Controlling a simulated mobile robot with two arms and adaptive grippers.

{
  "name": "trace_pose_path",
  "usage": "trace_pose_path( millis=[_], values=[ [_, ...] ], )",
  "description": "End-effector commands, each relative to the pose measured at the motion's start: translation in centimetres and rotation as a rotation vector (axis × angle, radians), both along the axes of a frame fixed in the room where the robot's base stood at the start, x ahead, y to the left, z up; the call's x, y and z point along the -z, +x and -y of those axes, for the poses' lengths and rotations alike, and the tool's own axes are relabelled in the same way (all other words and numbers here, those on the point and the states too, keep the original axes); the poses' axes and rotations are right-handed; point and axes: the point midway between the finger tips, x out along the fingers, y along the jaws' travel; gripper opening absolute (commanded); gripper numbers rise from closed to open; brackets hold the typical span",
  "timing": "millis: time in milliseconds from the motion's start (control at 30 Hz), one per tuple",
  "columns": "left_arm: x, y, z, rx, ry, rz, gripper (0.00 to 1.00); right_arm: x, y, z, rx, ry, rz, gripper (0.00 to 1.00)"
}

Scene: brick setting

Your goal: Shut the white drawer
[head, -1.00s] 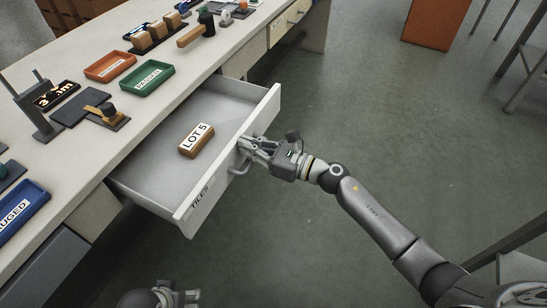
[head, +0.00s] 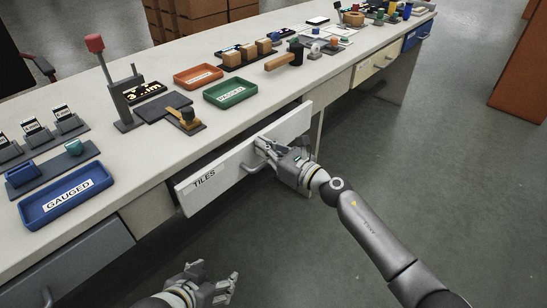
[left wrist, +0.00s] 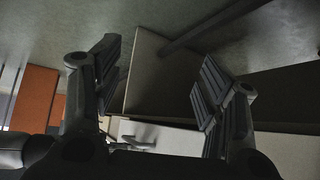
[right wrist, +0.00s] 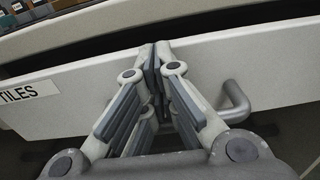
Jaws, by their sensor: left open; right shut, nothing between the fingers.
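The white drawer (head: 222,172), labelled TILES, stands a little out from the bench, with a dark gap behind its front. Its inside and the LOT 5 block are hidden. My right gripper (head: 264,144) is shut and empty, its fingertips at the drawer front beside the grey handle (head: 256,165). My left gripper (head: 222,279) is open and empty, low in front of the bench.
A grey drawer (head: 75,262) is at lower left.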

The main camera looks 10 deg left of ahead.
Motion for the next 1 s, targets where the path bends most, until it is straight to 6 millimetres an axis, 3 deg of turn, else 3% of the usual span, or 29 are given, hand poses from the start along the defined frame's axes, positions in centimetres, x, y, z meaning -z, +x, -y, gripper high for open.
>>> trace_pose_path(
  millis=[200, 400, 1000],
  values=[
    [-2.8, 3.9, 1.5, 0.018, -0.052, 0.234, 0.66, 0.2, 1.0, -1.6, -0.001, -0.001, 0.002, 0.0],
    [-4.9, 5.5, 2.2, 0.026, -0.082, 0.364, 0.66, 0.1, 1.5, -2.3, -0.001, -0.001, 0.002, 0.0],
    [-6.0, 6.1, 2.5, 0.03, -0.095, 0.42, 0.66, -0.4, 1.9, -2.7, 0.002, 0.005, 0.006, 0.0]
  ],
)
